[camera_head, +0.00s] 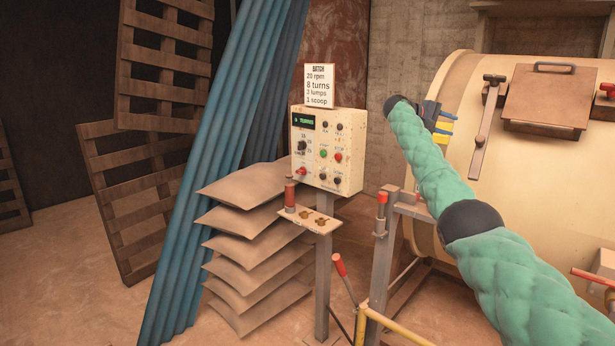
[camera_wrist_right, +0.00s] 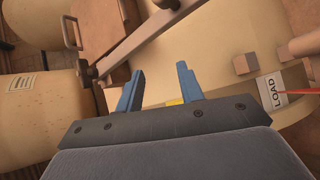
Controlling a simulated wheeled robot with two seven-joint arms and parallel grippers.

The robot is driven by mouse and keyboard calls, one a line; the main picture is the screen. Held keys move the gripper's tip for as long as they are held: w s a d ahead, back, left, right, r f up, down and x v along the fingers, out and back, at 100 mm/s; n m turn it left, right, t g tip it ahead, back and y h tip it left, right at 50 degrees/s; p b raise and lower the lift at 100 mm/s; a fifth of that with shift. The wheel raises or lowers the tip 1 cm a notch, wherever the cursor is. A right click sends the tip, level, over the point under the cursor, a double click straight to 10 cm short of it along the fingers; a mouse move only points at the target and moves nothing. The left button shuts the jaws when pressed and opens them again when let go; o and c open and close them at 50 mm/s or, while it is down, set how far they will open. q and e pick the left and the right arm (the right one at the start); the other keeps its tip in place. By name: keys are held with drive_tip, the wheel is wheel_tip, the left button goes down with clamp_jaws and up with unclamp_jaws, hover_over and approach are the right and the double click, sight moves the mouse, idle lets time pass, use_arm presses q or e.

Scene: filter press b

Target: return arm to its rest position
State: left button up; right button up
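My right arm, in a green quilted sleeve, comes in from the lower right of the head view and rises to its black wrist. My right gripper (camera_head: 443,127) is in front of the left part of the large cream drum (camera_head: 530,190). In the right wrist view, the two blue fingers of the right gripper (camera_wrist_right: 160,72) stand apart with nothing gripped between them. A small yellow patch shows behind the finger bases. My left arm and gripper are out of view.
The drum's brown hatch (camera_head: 548,97) and lever (camera_head: 487,125) are right of the gripper. A control box (camera_head: 328,150) with a batch card (camera_head: 319,86) stands left, beside stacked sacks (camera_head: 250,250) and blue pipes (camera_head: 215,150). A LOAD label (camera_wrist_right: 273,91) shows in the wrist view.

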drive_tip(key=w+a+r+m+t+y, duration=0.1)
drive_tip(key=w+a+r+t+y, duration=0.15)
drive_tip(key=a+r+t, duration=0.55)
drive_tip(key=a+f+t+y, duration=0.2)
drive_tip(key=a+f+y, duration=0.2)
drive_tip(key=a, duration=0.3)
drive_tip(key=s+a+f+y, duration=0.3)
drive_tip(key=s+a+f, duration=0.15)
drive_tip(key=f, duration=0.85)
drive_tip(key=s+a+f+n+y, duration=0.15)
drive_tip(key=s+a+f, duration=0.3)
drive_tip(key=f, duration=0.85)
drive_tip(key=s+a+f+y, duration=0.3)
drive_tip(key=s+a+f, duration=0.15)
drive_tip(key=f, duration=0.95)
drive_tip(key=s+f+g+y, duration=0.2)
drive_tip(key=s+f+g, duration=0.3)
drive_tip(key=s+f, duration=3.2)
drive_tip(key=s+f+g, duration=0.1)
drive_tip(key=s+f, duration=0.5)
drive_tip(key=s, duration=0.4)
drive_tip(key=s+f+g, duration=0.2)
drive_tip(key=s+f, duration=0.5)
drive_tip(key=s, duration=0.4)
drive_tip(key=s+f+m+g, duration=0.1)
drive_tip(key=s+f+g, duration=0.1)
drive_tip(key=s+f, duration=0.5)
drive_tip(key=s, duration=0.4)
drive_tip(key=shift+s+a, duration=0.2)
drive_tip(key=shift+a, duration=0.1)
